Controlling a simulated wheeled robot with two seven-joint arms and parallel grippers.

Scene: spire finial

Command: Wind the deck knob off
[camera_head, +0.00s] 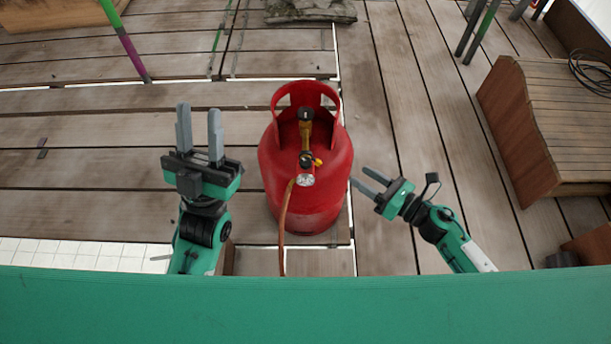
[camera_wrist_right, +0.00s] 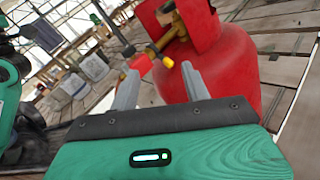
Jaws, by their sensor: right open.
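A red gas cylinder (camera_head: 300,205) stands upright on the deck, with a brass valve (camera_head: 306,132) inside its collar. A dark knob (camera_head: 306,114) sits at the valve's far end, and a small yellow part (camera_head: 318,162) sticks out near a round gauge (camera_head: 305,180). My right gripper (camera_head: 359,177) is open, just right of the cylinder. In the right wrist view a small yellow end (camera_wrist_right: 167,62) and a red piece (camera_wrist_right: 142,64) appear between its fingers; contact is unclear. My left gripper (camera_head: 199,110) is open and empty, left of the cylinder.
A brown hose (camera_head: 284,225) runs from the valve towards me. A wooden bench-like block (camera_head: 560,125) with a coiled black cable (camera_head: 592,70) stands at right. Striped poles (camera_head: 125,42) rise at the back.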

